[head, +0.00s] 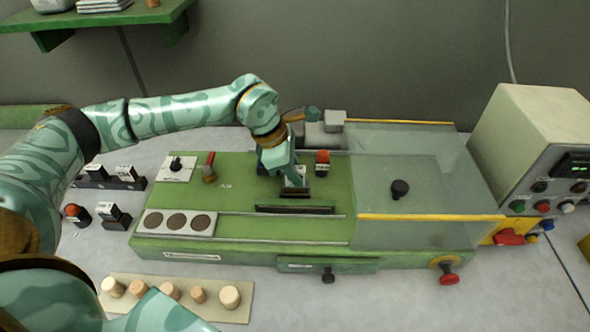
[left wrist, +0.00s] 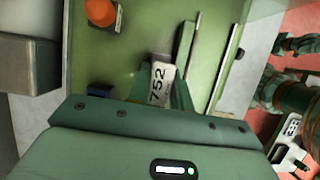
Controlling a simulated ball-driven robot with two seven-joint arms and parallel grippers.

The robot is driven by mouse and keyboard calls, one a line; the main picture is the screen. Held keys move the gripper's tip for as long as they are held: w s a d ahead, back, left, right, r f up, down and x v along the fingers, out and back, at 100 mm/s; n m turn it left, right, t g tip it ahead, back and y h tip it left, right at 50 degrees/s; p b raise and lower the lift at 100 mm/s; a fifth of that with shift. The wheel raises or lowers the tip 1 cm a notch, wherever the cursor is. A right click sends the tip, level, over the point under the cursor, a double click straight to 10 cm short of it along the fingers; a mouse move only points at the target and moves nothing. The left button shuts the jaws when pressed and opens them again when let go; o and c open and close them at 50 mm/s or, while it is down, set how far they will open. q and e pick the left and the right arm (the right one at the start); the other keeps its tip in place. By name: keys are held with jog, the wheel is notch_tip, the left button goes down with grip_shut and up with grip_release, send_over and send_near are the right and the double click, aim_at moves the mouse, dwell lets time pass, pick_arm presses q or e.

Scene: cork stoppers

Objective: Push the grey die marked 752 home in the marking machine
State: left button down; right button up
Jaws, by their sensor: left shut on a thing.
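The grey die marked 752 (left wrist: 160,85) is held between the fingers of my left gripper (left wrist: 164,90), with its number facing the left wrist camera. In the head view, my left gripper (head: 291,178) reaches down to the green deck of the marking machine (head: 240,200). The die (head: 297,180) shows there as a small pale block at the fingertips, just above a dark holder (head: 295,193) in the deck. The fingers hide part of the die, and I cannot tell how deep it sits. My right gripper is not identifiable in either view.
An orange-red knob (head: 322,162) stands right of the gripper, and it shows in the left wrist view (left wrist: 101,12). A clear guard (head: 410,180) covers the machine's right part. Other dies (head: 113,212) stand at left. A board with several corks (head: 245,314) lies in front.

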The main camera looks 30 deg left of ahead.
pick_arm(q)
jog(key=shift+f+b, duration=0.5)
jog(key=shift+f, duration=0.5)
dwell(0.4)
jog(key=c, duration=1.2)
grip_release()
jog(key=shift+o, duration=0.2)
jog(key=shift+r, duration=0.1)
jog(key=p+v, duration=0.2)
jog(key=v, duration=1.4)
